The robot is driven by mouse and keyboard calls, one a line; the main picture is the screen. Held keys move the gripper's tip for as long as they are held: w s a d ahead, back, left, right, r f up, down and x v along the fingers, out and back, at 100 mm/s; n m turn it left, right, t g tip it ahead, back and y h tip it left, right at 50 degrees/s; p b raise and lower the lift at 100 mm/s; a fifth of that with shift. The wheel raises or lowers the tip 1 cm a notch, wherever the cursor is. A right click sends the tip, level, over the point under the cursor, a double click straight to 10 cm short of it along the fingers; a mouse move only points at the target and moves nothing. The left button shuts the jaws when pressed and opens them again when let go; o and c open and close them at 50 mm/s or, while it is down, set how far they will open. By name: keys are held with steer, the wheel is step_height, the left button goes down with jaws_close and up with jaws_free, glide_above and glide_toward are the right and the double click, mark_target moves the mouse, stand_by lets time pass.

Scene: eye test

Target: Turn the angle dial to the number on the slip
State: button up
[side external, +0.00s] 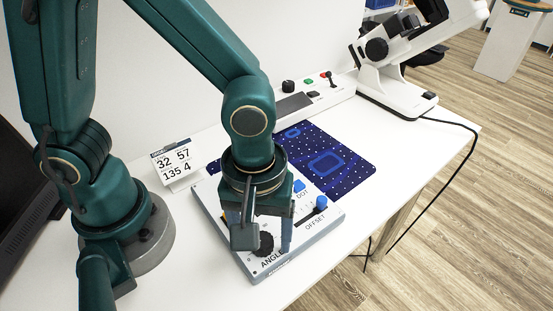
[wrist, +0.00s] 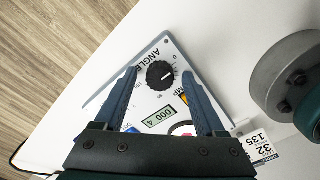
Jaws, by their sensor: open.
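The angle dial (side external: 265,243) is a black ribbed knob beside the word ANGLE, near the front corner of a white control panel (side external: 228,230). In the wrist view the dial (wrist: 159,75) shows a white pointer mark towards the right of the picture. My gripper (side external: 266,238) points down over the panel; in the wrist view its open fingers (wrist: 160,77) lie either side of the dial with gaps. Contact cannot be told. The slip (side external: 176,163), a white card reading 32 57 and 135 4, stands behind the panel; its part-view (wrist: 262,148) is at lower right.
The panel has a small display (wrist: 163,119) and a blue OFFSET knob (side external: 321,202). A dark blue patterned mat (side external: 352,180) lies behind it.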

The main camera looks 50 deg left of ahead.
steer(key=shift+c, duration=0.4)
jaws_close()
steer(key=shift+m, duration=0.4)
steer(key=m, duration=1.2)
steer(key=shift+m, duration=0.4)
steer(key=m, duration=1.3)
steer(key=shift+m, duration=0.3)
